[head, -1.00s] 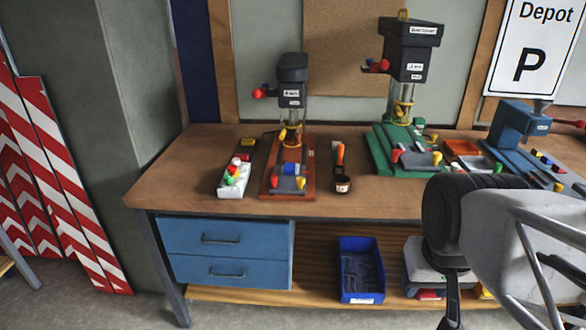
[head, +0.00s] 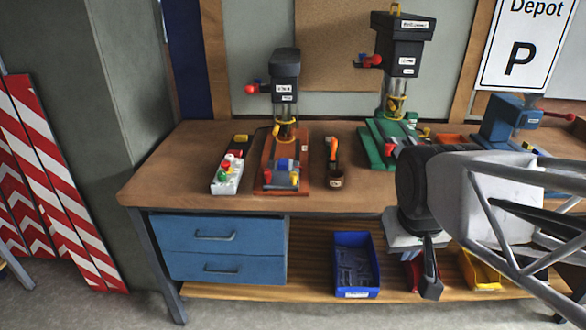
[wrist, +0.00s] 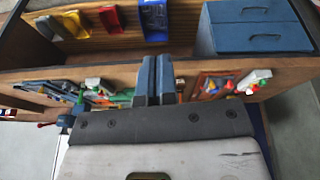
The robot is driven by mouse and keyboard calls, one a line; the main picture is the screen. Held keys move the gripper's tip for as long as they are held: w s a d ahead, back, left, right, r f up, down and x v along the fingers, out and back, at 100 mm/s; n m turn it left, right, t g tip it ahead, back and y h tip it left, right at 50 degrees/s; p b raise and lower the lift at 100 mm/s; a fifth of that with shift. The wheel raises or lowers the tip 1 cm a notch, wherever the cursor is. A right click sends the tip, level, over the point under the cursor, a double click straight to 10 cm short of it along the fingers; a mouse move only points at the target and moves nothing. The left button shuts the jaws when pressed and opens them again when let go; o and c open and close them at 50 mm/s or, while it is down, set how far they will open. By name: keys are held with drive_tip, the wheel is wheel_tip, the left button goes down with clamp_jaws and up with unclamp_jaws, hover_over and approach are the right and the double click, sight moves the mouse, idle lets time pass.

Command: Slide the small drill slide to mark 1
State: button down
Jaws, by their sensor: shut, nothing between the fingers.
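The small drill (head: 286,85) has a dark head with a red knob on its left and stands on an orange base (head: 268,180) at the left of the bench. On the base's front part is a grey slide (head: 283,180) with blue, red and yellow parts. Its mark numbers are too small to read. My gripper (head: 432,290) points down in front of the bench, right of and apart from the small drill. Its blue-grey fingers are together and empty in the wrist view (wrist: 154,75).
A larger drill (head: 400,60) on a green base stands to the right, with a blue machine (head: 510,120) beyond it. A blue bin (head: 356,265) sits on the lower shelf.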

sight(290, 185)
drive_tip(key=w+a+f+n+t, duration=0.1)
drive_tip(key=w+a+n, duration=0.3)
drive_tip(key=w, duration=0.7)
drive_tip(key=w+a+f+n+t, duration=0.15)
drive_tip(key=w+a, duration=0.35)
drive_tip(key=w, duration=0.6)
drive_tip(key=w+a+f+n+t+y, duration=0.1)
drive_tip(key=w+a+f+n+y, duration=0.1)
drive_tip(key=w+a+f+n, duration=0.3)
drive_tip(key=w+a+f, duration=0.3)
drive_tip(key=w+a, duration=0.4)
drive_tip(key=w, duration=0.1)
drive_tip(key=shift+a, duration=0.3)
drive_tip(key=shift+w+f+t, duration=0.15)
drive_tip(key=shift+w+t, duration=0.05)
drive_tip(key=shift+t, duration=0.05)
drive_tip(key=shift+w+d+f, duration=0.1)
drive_tip(key=shift+w+f, duration=1.2)
drive_tip(key=shift+w, duration=0.25)
drive_tip(key=shift+w+d+f, duration=0.15)
drive_tip(key=shift+w+f, duration=1.1)
drive_tip(key=shift+w, duration=0.25)
drive_tip(key=shift+w+d+f, duration=0.1)
drive_tip(key=shift+w+f, duration=1.2)
drive_tip(key=shift+w, duration=0.25)
drive_tip(key=shift+w, duration=0.2)
